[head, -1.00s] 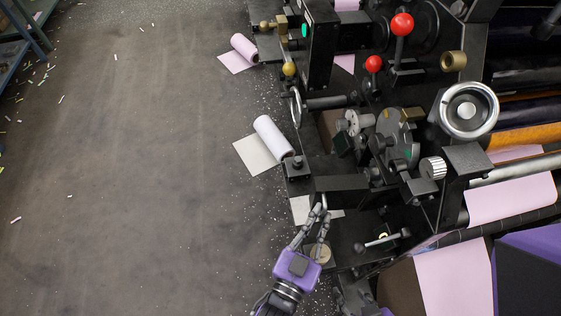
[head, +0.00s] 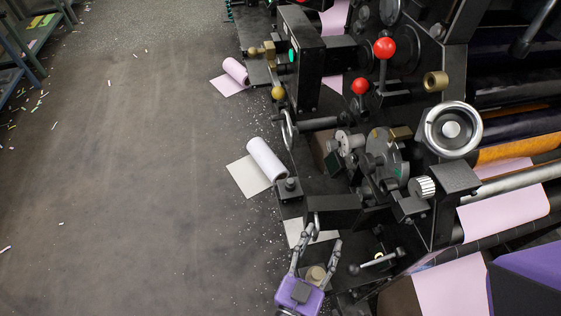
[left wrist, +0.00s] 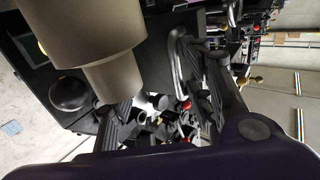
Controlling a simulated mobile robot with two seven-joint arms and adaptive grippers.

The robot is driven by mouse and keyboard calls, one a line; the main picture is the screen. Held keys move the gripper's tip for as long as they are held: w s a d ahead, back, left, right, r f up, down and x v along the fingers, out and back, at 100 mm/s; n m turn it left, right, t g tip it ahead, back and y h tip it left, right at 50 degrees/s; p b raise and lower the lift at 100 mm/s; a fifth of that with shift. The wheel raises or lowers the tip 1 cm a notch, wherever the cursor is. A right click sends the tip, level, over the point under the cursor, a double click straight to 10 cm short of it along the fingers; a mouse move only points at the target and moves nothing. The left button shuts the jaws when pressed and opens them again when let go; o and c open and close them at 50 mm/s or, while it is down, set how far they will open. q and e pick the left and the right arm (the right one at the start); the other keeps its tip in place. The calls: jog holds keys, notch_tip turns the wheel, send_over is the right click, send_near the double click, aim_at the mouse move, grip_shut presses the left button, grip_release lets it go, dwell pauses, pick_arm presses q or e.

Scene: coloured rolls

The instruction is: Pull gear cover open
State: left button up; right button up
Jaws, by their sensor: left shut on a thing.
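The gear cover (head: 335,211) appears to be the black box at the machine's near left edge. A small metal handle (head: 316,224) shows at its front in the head view; a dark curved handle bar (left wrist: 178,60) shows in the left wrist view. My left gripper (head: 322,239), with grey fingers and a purple body, is at this handle. The fingers look spread around it, shut on it; the exact contact is hard to see. In the left wrist view the fingers (left wrist: 175,105) stand on either side of the bar's lower end. My right gripper is not in view.
White (head: 266,160) and pink (head: 236,71) rolls lie along the machine's left edge. The floor (head: 120,180) on the left is open, with scattered scraps.

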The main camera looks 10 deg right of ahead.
pick_arm(q)
jog(key=shift+s+d, duration=0.15)
jog(key=shift+d, duration=0.2)
jog(key=shift+r, duration=0.1)
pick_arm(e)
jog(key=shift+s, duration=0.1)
pick_arm(q)
jog(key=v, duration=1.2)
jog(key=shift+a, duration=0.35)
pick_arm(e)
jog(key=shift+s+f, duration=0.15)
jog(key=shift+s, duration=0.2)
